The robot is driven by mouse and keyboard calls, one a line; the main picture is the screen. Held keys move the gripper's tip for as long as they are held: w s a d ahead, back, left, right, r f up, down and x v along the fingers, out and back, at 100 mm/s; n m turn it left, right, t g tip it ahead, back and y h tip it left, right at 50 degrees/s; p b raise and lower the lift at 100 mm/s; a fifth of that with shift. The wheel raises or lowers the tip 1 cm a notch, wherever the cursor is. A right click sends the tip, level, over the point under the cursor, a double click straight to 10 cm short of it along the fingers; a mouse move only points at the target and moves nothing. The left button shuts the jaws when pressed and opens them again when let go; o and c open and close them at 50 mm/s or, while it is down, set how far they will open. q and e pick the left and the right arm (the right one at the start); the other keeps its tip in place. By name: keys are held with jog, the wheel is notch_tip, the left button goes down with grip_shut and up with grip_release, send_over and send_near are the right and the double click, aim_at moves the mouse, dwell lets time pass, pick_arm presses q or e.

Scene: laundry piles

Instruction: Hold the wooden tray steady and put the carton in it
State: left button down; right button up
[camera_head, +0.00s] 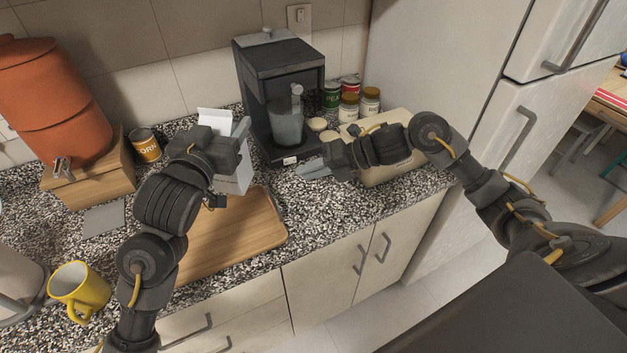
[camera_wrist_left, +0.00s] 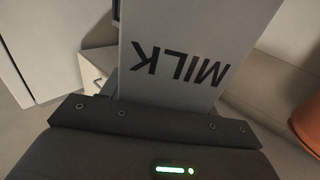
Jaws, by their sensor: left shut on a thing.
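The white milk carton (camera_head: 236,178) is in my left gripper (camera_head: 232,142), which is shut on it. In the left wrist view the carton (camera_wrist_left: 195,45) fills the upper middle, with the word MILK upside down. The wooden tray (camera_head: 245,228) lies on the counter, partly hidden by my left arm. The carton is at the tray's back edge in the head view; I cannot tell whether it touches the tray. My right gripper (camera_head: 313,169) is to the right of the tray, apart from it and empty, its finger gap unclear.
A black coffee machine (camera_head: 270,75) stands behind the grippers. Several cans and jars (camera_head: 349,107) and a light board (camera_head: 400,165) are to its right. A yellow mug (camera_head: 80,288), corn can (camera_head: 146,146) and orange dispenser (camera_head: 48,95) stand left. The counter's front edge is near the tray.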

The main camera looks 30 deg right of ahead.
aim_at(272, 197)
jog(key=shift+g, duration=0.5)
jog(key=x, duration=0.4)
jog(key=s+f+x, duration=0.1)
jog(key=x, duration=0.3)
jog(key=s+x, duration=0.1)
jog(key=x, duration=0.3)
jog(key=shift+w+a+f, duration=0.1)
jog(key=shift+a+f, duration=0.1)
jog(key=shift+f, duration=0.2)
grip_shut()
